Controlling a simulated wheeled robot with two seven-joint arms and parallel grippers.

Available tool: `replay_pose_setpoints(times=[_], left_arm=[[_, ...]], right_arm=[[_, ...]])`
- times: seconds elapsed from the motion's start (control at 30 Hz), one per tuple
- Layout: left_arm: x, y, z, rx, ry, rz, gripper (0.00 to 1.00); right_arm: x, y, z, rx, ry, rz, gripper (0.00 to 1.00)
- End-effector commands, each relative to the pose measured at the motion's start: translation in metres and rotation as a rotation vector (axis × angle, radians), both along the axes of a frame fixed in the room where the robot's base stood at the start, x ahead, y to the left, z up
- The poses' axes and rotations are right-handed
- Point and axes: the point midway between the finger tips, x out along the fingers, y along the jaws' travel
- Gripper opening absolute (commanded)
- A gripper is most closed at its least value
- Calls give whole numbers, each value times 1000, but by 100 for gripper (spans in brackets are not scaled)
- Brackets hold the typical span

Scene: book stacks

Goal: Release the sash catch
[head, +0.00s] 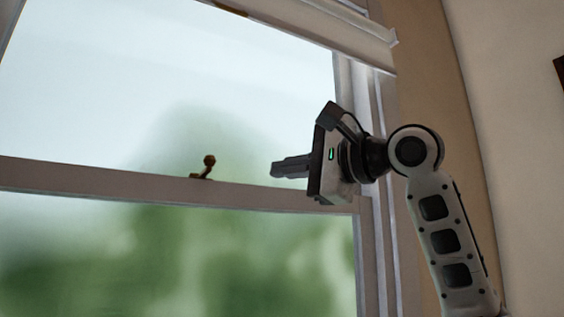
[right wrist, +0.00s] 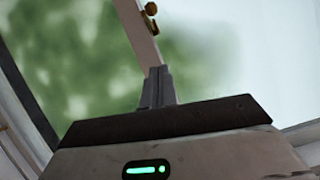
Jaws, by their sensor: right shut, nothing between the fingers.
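The sash catch (head: 207,167) is a small brown, brass-like piece with a round knob. It stands on the meeting rail (head: 110,182) of the window in the head view. In the right wrist view the catch (right wrist: 151,14) shows at the top, beyond the fingertips. My right gripper (head: 274,170) is to the right of the catch, its fingers pointing left towards it. The fingers are shut together and empty, and a gap separates them from the catch. In the right wrist view the shut fingers (right wrist: 158,72) point up along the rail. My left gripper is not in view.
The window's right frame (head: 372,235) stands behind my right gripper. A pale blind or upper rail (head: 330,25) crosses the top. Plain wall (head: 510,150) lies to the right. The space between the fingertips and the catch is clear.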

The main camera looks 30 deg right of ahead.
Motion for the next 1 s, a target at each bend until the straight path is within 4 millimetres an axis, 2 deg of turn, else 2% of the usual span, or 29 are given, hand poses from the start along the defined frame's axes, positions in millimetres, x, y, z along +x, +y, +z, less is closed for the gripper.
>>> replay_pose_setpoints(times=[0.1, 0.33, 0.5, 0.6, 1.0], left_arm=[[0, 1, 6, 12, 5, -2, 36], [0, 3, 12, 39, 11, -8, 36], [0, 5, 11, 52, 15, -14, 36], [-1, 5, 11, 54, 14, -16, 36], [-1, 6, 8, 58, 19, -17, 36]], right_arm=[[24, 13, 4, 0, 4, 1, 0], [67, 35, 6, 0, 3, 2, 0], [57, 59, 10, -2, -1, 1, 0], [56, 66, 11, 0, -1, 0, 0], [54, 71, 11, 1, 0, 0, 0]])
